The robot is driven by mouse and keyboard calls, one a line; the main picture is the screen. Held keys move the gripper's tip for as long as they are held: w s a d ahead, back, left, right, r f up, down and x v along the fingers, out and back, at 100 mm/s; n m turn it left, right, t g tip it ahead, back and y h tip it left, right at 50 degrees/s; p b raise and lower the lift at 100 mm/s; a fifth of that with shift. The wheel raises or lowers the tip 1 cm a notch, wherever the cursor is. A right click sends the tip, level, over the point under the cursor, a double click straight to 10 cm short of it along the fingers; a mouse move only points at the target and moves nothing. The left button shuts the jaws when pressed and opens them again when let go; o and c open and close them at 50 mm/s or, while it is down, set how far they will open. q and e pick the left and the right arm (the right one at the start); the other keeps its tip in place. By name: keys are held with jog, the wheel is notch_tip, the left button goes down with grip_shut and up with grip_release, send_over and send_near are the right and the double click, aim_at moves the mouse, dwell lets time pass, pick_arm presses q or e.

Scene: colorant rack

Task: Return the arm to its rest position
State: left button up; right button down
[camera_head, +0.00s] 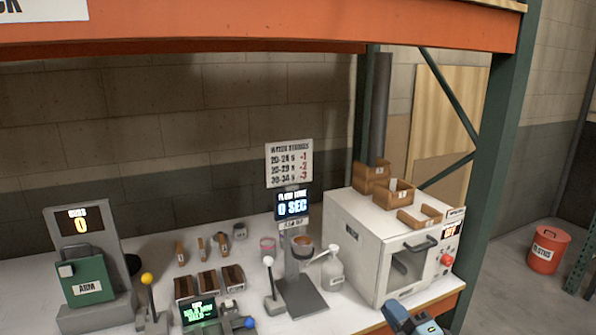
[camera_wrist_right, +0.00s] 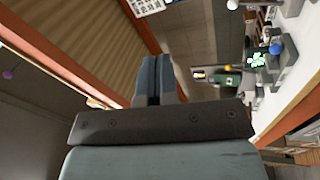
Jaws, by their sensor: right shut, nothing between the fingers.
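My right gripper (camera_head: 408,318) shows at the bottom edge of the head view, in front of the white oven's lower front. Its blue fingers are seen only in part there. In the right wrist view the two blue fingers of this gripper (camera_wrist_right: 153,75) lie together, shut and empty. They touch nothing that I can see. My left gripper and arm are not in view.
The white oven (camera_head: 365,245) carries several brown boxes on top. A flow-time stand (camera_head: 293,240), levers, brown trays and a green panel (camera_head: 88,282) stand on the white bench. A green post (camera_head: 497,150) rises at right; a red drum (camera_head: 548,250) stands on the floor beyond.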

jog(key=s+f+m+g+h+p, duration=0.1)
jog(key=s+f+m+g+h, duration=0.5)
jog(key=s+f+m, duration=1.1)
jog(key=s+f+g, duration=0.1)
jog(key=s+f, duration=0.7)
jog(key=s, duration=0.2)
jog(key=shift+d+m+g+p, duration=0.2)
jog(key=shift+m+g+p, duration=0.1)
jog(key=shift+m+p, duration=0.1)
